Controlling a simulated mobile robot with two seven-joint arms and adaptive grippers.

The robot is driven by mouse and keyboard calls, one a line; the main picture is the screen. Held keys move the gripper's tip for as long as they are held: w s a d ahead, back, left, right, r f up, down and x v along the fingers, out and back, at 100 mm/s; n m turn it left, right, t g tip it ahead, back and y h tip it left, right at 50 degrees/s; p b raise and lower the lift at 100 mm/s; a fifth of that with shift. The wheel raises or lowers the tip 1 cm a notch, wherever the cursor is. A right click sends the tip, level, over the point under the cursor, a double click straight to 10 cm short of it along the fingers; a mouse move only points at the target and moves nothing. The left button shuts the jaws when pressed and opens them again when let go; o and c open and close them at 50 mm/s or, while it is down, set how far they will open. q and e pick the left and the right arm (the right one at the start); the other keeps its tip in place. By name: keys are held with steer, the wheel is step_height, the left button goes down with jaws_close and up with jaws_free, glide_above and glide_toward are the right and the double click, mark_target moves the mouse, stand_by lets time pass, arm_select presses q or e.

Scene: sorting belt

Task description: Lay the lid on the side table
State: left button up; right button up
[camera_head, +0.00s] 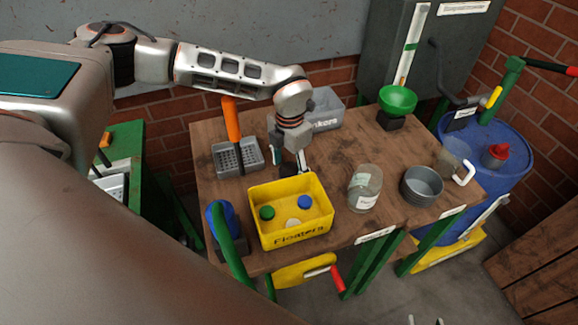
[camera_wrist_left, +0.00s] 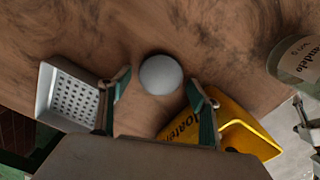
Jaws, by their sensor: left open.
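A plain pale grey disc (camera_wrist_left: 161,75), possibly the lid, lies on the wooden table (camera_head: 400,148) between the open fingers of my left gripper (camera_wrist_left: 160,105) in the left wrist view. I cannot make the disc out in the head view, where my left gripper (camera_head: 288,168) points down just behind the yellow bin (camera_head: 290,238). A clear labelled jar (camera_head: 365,188) stands right of the bin, its top apparently uncovered. Two small tips of my right gripper (camera_head: 425,321) show, apart, at the bottom edge of the head view.
A perforated grey tray (camera_head: 237,158) with an orange-handled tool is left of my left gripper. A grey round pot (camera_head: 421,186) is at the right. The yellow bin holds green, blue and white pieces. A green stand (camera_head: 125,140) is at left.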

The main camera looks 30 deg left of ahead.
mark_target(289, 172)
arm_select(q)
step_height(289, 172, up, 12)
steer(key=shift+r+b, duration=0.15)
steer(key=shift+b, duration=0.25)
stand_by(0.3)
